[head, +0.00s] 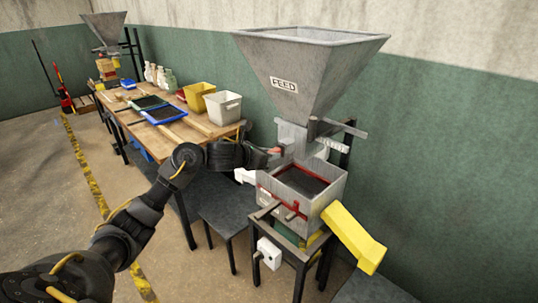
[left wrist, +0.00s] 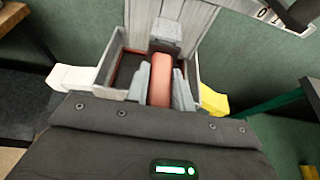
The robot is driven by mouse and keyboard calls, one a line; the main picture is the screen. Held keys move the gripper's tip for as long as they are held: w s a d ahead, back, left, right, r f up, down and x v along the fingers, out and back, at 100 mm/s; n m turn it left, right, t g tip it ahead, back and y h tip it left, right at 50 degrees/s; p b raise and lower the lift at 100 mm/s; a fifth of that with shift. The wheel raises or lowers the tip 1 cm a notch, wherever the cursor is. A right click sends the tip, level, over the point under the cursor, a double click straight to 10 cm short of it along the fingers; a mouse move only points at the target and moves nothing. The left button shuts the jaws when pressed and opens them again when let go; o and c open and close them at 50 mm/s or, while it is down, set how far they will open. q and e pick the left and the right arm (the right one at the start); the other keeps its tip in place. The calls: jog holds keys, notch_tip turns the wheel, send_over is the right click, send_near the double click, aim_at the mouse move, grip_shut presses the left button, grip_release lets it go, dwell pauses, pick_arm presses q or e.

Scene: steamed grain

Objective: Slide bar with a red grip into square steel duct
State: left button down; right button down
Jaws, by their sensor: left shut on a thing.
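The red grip (head: 275,150) of the bar is at the tip of my left gripper (head: 268,155), just left of the steel duct (head: 292,137) under the feed hopper. In the left wrist view, the red grip (left wrist: 161,78) lies between the two grey fingers of the left gripper (left wrist: 161,92), which is shut on it. A grey block (left wrist: 165,32) shows beyond the grip, against the pale ribbed steel. How far the bar reaches into the duct is hidden. My right gripper is in neither view.
The grey hopper marked FEED (head: 310,65) stands above the duct. Below are an open steel box (head: 330,190) with a red-edged screen and a yellow chute (head: 355,238). A wooden table (head: 170,130) with bins and trays stands at left. Floor is open at far left.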

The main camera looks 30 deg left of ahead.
pick_arm(q)
jog(key=shift+w+d+r+b, duration=0.1)
jog(key=shift+w+d+b, duration=0.1)
jog(key=shift+w+b, duration=0.35)
dwell(0.4)
jog(key=shift+r, duration=0.1)
jog(key=c, duration=1.1)
grip_release()
jog(key=shift+w, duration=0.15)
jog(key=shift+f, duration=0.2)
jog(key=shift+s+a+r, duration=0.15)
jog(key=shift+s, duration=0.25)
jog(key=b+v, duration=0.1)
jog(key=v, duration=0.9)
